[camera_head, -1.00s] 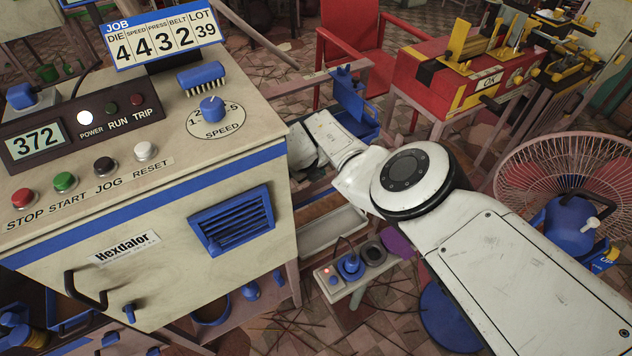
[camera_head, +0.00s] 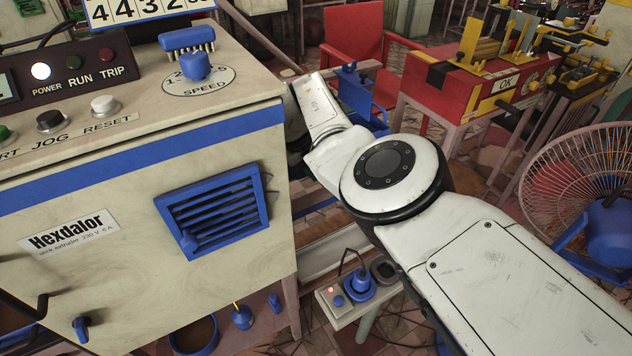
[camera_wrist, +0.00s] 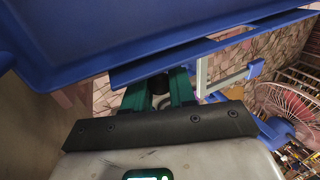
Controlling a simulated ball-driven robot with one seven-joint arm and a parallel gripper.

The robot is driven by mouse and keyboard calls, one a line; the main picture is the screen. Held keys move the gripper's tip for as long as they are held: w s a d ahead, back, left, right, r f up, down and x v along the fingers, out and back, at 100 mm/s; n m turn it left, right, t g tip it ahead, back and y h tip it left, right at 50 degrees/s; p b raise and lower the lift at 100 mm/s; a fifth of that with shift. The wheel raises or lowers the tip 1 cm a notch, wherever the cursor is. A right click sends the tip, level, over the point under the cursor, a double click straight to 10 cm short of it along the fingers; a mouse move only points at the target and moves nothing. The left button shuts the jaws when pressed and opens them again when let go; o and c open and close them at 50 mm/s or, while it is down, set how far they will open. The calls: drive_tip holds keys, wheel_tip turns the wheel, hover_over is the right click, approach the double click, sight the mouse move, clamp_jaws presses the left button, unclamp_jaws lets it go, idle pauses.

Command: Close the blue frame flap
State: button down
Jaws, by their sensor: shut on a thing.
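The blue frame flap (camera_wrist: 190,57) is a thin blue panel across the upper part of the wrist view, tilted up to the right. A broader blue panel (camera_wrist: 140,35) lies just above it in that view. My gripper (camera_wrist: 160,80) has two green fingers reaching up to the flap's lower edge. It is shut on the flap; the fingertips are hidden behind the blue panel. In the head view, my arm reaches behind the right side of the cream machine, and the gripper is hidden there. Blue parts (camera_head: 357,95) show just beyond the arm.
The cream Hexdalor machine (camera_head: 110,180) stands at the left, close to my arm. A red chair (camera_head: 350,45), a red machine (camera_head: 475,85) and a fan (camera_head: 590,185) stand beyond and right.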

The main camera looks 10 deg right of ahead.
drive_tip(key=shift+d+r+b, duration=0.15)
drive_tip(key=shift+b, duration=0.8)
drive_tip(key=c, duration=1.1)
unclamp_jaws()
drive_tip(key=shift+o, duration=0.4)
drive_tip(key=p, duration=0.3)
drive_tip(key=shift+r, duration=0.2)
drive_tip(key=shift+p, duration=1.25)
drive_tip(key=p, duration=0.2)
drive_tip(key=t+p, duration=0.1)
drive_tip(key=p, duration=0.2)
drive_tip(key=shift+s+f, duration=0.2)
drive_tip(key=shift+s, duration=0.1)
